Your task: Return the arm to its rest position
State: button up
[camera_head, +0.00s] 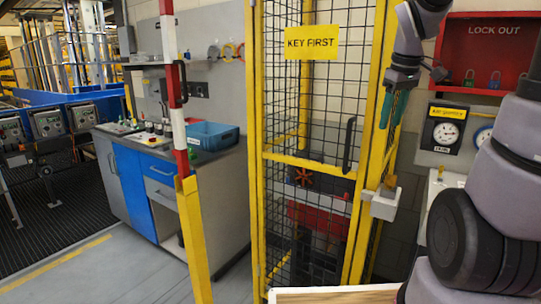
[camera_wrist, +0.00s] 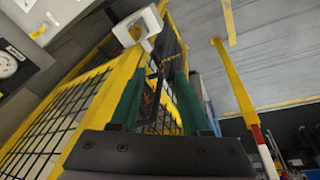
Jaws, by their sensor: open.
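My gripper (camera_head: 392,112) hangs from my raised arm at the right of the head view, in front of the right post of the yellow mesh gate (camera_head: 310,158). Its two green fingers point down. In the wrist view my gripper (camera_wrist: 158,88) shows its green fingers apart, with nothing between them. The yellow frame, the mesh and a white latch box (camera_wrist: 140,30) lie beyond the fingers. The same latch box (camera_head: 380,204) shows below my gripper in the head view.
A red lock-out box (camera_head: 488,28) and a gauge (camera_head: 445,133) are on the wall at right. A red-white pole (camera_head: 174,90) stands left of the gate. A workbench (camera_head: 215,165) with a blue bin (camera_head: 212,135) is behind it. Grey floor at lower left is clear.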

jog(key=s+a+r+m+t, duration=0.1)
jog(key=s+a+r+m, duration=0.1)
jog(key=s+m, duration=0.1)
jog(key=s+a+r+m+t+y, duration=0.1)
jog(key=s+a+r+m+t, duration=0.1)
jog(key=s, duration=0.3)
jog(key=s+a+r+m+t+y, duration=0.1)
jog(key=s+a+r+m, duration=0.1)
jog(key=s+m, duration=0.2)
jog(key=shift+s+a, duration=0.25)
